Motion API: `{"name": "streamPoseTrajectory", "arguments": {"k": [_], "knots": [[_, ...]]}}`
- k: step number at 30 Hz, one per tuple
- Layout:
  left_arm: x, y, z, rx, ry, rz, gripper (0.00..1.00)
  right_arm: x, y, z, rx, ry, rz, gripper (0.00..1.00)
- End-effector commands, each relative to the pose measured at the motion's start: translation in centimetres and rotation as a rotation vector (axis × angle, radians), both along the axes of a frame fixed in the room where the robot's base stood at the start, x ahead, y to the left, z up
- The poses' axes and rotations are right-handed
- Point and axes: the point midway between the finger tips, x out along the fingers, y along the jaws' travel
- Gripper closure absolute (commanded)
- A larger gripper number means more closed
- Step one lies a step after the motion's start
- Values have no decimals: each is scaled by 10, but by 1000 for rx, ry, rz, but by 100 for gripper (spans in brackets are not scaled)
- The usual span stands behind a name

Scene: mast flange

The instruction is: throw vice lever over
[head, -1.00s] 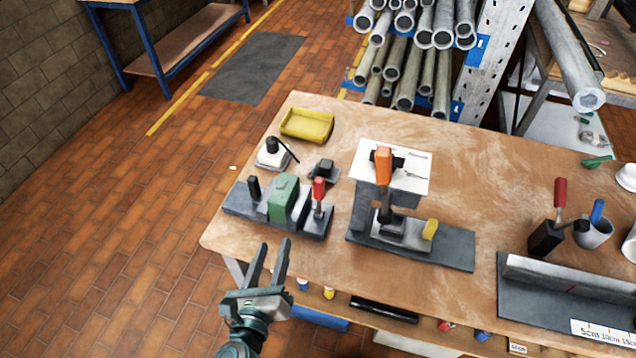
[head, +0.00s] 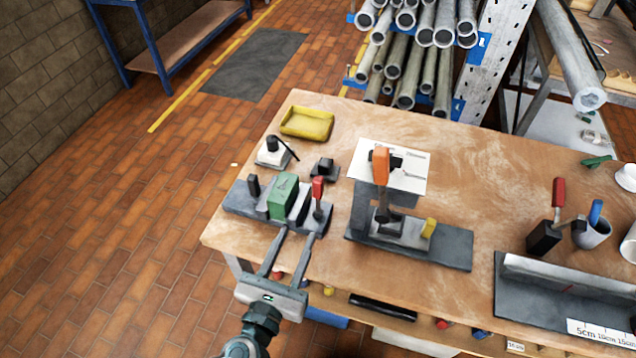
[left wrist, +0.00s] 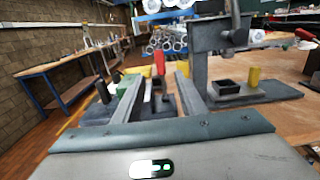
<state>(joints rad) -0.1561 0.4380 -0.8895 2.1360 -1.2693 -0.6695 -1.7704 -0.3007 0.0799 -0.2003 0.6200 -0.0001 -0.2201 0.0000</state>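The vice (head: 238,199) sits at the table's left front edge, a dark grey base with a green block (head: 284,195) and grey jaws. Its lever has a red grip (head: 318,188) and stands about upright at the vice's right end. In the left wrist view the red grip (left wrist: 159,62) shows beyond and between my fingertips. My left gripper (head: 298,234) is open and empty, its fingers pointing at the vice's front from the near side. The fingertips appear close to the vice's front; contact cannot be told. My right gripper is not in view.
A drill-press-like stand with an orange handle (head: 381,165) is right of the vice. A yellow tray (head: 307,123) and a small white-based device (head: 273,152) lie behind it. A long grey angle (head: 570,288) lies far right.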

Motion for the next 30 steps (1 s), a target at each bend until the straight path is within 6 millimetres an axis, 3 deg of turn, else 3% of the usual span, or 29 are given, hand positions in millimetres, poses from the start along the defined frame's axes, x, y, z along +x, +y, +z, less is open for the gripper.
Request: {"name": "streamPoseTrajectory", "arguments": {"k": [21,30], "knots": [[117,-38,3,1,-1,0,62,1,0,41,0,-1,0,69],[145,-47,1,-1,0,0,62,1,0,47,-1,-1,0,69]]}}
